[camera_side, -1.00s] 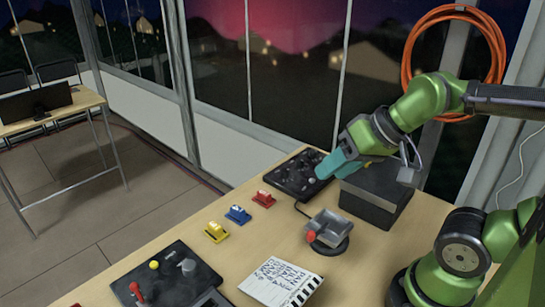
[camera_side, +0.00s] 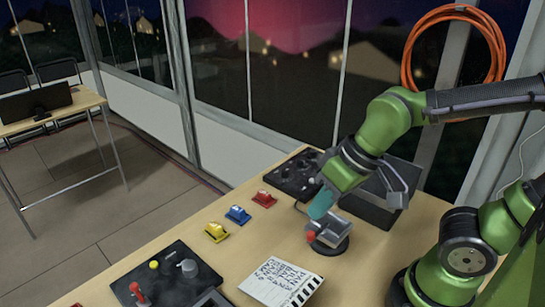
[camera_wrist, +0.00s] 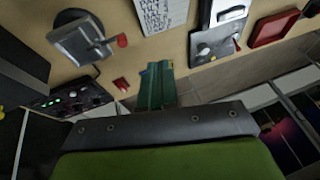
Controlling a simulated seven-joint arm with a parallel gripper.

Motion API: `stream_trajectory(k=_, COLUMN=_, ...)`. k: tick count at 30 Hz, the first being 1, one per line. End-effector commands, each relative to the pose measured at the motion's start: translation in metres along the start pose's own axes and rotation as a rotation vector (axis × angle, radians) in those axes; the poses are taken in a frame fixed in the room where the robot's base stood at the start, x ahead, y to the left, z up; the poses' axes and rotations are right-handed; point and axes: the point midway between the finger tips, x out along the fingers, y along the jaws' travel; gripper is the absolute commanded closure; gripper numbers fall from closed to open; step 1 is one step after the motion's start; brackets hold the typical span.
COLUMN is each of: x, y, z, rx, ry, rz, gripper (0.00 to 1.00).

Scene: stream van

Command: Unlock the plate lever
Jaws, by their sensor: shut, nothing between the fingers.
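The plate lever (camera_side: 326,229) is a grey square tray-like plate on a round dark base, with a red knob at its front left. It also shows at the upper left of the wrist view (camera_wrist: 76,45), with its red-tipped lever (camera_wrist: 122,40) pointing right. My gripper (camera_side: 317,211) has teal fingers and is shut and empty. In the side view it is just behind and above the plate; I cannot tell whether it touches. In the wrist view my fingers (camera_wrist: 155,82) point away to the right of the plate, apart from it.
Small yellow (camera_side: 216,232), blue (camera_side: 238,215) and red (camera_side: 264,199) switches sit in a row on the table. A black control panel (camera_side: 292,176) and a dark box (camera_side: 370,204) stand behind. A white clapperboard (camera_side: 282,281) lies in front, and a black lever panel (camera_side: 170,280) stands front left.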

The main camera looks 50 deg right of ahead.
Motion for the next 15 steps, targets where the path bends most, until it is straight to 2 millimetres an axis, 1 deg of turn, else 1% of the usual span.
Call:
stream_trajectory(k=1, x=0.016, y=-0.011, z=0.016, rx=-0.112, ry=-0.093, rz=0.031, gripper=1.0)
stream_trajectory(k=3, x=0.032, y=-0.019, z=0.037, rx=-0.274, ry=-0.209, rz=0.086, gripper=1.0)
stream_trajectory(k=5, x=0.043, y=-0.023, z=0.056, rx=-0.425, ry=-0.304, rz=0.139, gripper=1.0)
stream_trajectory(k=6, x=0.049, y=-0.025, z=0.068, rx=-0.529, ry=-0.367, rz=0.177, gripper=1.0)
stream_trajectory(k=8, x=0.057, y=-0.025, z=0.084, rx=-0.69, ry=-0.456, rz=0.237, gripper=1.0)
stream_trajectory(k=9, x=0.061, y=-0.025, z=0.095, rx=-0.8, ry=-0.513, rz=0.278, gripper=1.0)
stream_trajectory(k=11, x=0.066, y=-0.023, z=0.108, rx=-0.968, ry=-0.595, rz=0.345, gripper=1.0)
stream_trajectory(k=12, x=0.068, y=-0.022, z=0.116, rx=-1.082, ry=-0.646, rz=0.393, gripper=1.0)
stream_trajectory(k=14, x=0.072, y=-0.021, z=0.125, rx=-1.255, ry=-0.716, rz=0.466, gripper=1.0)
stream_trajectory(k=15, x=0.074, y=-0.021, z=0.13, rx=-1.372, ry=-0.759, rz=0.519, gripper=1.0)
